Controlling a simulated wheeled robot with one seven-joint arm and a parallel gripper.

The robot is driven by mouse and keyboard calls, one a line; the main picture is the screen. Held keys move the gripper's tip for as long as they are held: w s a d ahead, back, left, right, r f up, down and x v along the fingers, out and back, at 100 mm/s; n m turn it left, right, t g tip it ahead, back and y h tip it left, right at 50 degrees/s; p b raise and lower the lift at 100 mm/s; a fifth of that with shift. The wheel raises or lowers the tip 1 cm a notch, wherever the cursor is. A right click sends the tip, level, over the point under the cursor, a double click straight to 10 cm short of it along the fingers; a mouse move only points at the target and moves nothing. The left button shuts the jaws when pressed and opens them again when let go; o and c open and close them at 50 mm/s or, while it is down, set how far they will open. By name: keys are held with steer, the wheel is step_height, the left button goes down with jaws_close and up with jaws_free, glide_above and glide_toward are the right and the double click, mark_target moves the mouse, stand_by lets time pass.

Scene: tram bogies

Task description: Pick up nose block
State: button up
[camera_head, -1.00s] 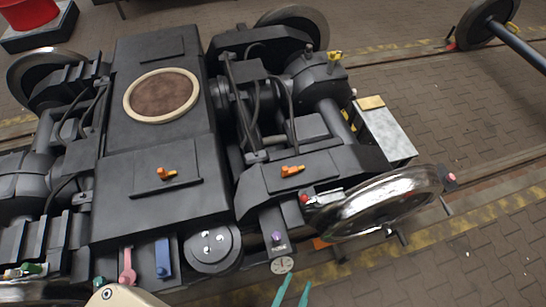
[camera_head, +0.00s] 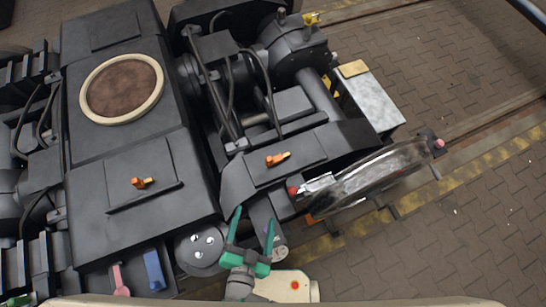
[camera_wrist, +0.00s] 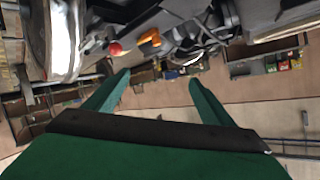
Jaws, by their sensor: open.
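A dark block (camera_head: 258,206) juts from the front edge of the bogie. It may be the nose block, but I cannot tell for certain. My gripper (camera_head: 253,218) is open, with its green fingers apart and pointing up the picture over this block. The fingers hide part of the block, and I cannot tell whether they touch it. In the wrist view, nothing shows held between the fingertips (camera_wrist: 160,78). A pale round disc (camera_head: 279,252) hangs below the block, beside the gripper.
The shiny wheel (camera_head: 385,175) and a red knob (camera_head: 293,190) are close on the right. A round grey cap (camera_head: 200,245) is just left of my gripper. Pink (camera_head: 120,280) and blue (camera_head: 154,270) handles stand farther left. Paved floor at the lower right is clear.

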steer(key=w+a+f+m+g, duration=0.4)
steer(key=w+a+f+m, duration=0.25)
steer(key=a+f, duration=0.2)
steer(key=w+a+f+m+g+y, duration=0.1)
steer(key=w+a+m+g, duration=0.2)
steer(key=w+m, duration=0.45)
step_height(320, 180, up, 7)
steer(key=m+g+y, duration=0.1)
steer(key=m+g, duration=0.6)
steer(key=m, duration=0.3)
glide_above(274, 157)
steer(key=s, duration=0.1)
steer(key=f, duration=0.5)
steer(key=shift+s+d+f, duration=0.15)
steer(key=shift+d+f, duration=0.05)
steer(key=shift+f, duration=0.2)
steer(key=shift+w+a+f, duration=0.1)
steer(key=shift+f, duration=1.2)
steer(key=shift+w+a+f, duration=0.1)
steer(key=shift+f, duration=1.2)
steer(key=c, duration=1.2)
